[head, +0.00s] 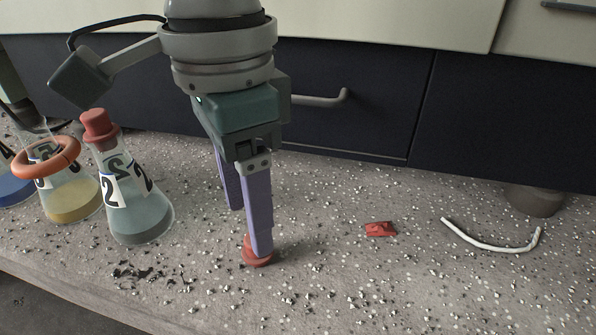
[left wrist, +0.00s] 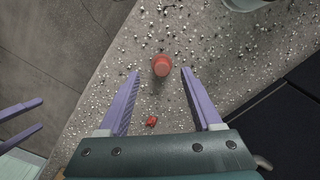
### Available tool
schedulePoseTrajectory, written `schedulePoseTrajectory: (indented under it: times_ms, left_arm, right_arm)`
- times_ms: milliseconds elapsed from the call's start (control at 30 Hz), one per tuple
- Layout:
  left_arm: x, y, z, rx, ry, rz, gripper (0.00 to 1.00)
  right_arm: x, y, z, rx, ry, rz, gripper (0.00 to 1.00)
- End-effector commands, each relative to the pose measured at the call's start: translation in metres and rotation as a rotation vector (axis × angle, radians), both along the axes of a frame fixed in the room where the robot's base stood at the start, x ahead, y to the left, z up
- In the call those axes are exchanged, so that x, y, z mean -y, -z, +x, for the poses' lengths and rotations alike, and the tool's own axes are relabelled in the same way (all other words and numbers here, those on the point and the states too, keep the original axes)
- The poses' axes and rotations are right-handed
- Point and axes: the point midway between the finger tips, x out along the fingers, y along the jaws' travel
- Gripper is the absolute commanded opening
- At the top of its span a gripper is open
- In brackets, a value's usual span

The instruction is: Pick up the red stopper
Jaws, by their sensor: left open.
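A red stopper (head: 257,256) stands on the speckled bench top, partly hidden behind a finger in the head view. In the left wrist view the stopper (left wrist: 162,65) lies between the tips of my left gripper (left wrist: 161,73), with a gap on each side. My left gripper (head: 249,232) points down, open, its purple fingers around the stopper without visible contact. Another red stopper (head: 97,125) sits in the neck of a flask marked 2 (head: 140,215). Two purple fingers of my right gripper (left wrist: 22,122) show apart at the left edge of the left wrist view.
A flask with yellow contents (head: 72,203) has an orange ring (head: 47,160) around its neck; a blue one (head: 14,190) stands further left. A small red piece (head: 380,229) and a curved white tube (head: 490,243) lie to the right. Dark drawers (head: 350,125) stand behind.

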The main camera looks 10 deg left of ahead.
Motion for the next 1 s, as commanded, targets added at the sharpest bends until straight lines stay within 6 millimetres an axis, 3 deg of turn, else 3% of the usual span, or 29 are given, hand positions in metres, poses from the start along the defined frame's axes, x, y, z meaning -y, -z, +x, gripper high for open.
schedulePoseTrajectory:
  times_ms: [33, 200, 533, 1000]
  left_arm:
    - [0.001, 0.013, 0.002, -0.001, -0.001, 0.002, 0.66]
    - [0.002, 0.037, 0.005, 0.001, -0.001, 0.001, 0.66]
    - [0.002, 0.041, 0.005, 0.001, -0.001, 0.000, 0.65]
    - [0.002, 0.041, 0.005, 0.001, -0.001, 0.000, 0.12]
  right_arm:
    - [0.000, 0.010, 0.000, 0.000, 0.000, 0.000, 1.00]
    - [-0.001, 0.021, 0.000, 0.000, 0.002, 0.002, 1.00]
    - [-0.001, 0.021, 0.000, -0.001, 0.004, 0.005, 1.00]
    - [-0.001, 0.021, 0.000, -0.002, 0.004, 0.004, 1.00]
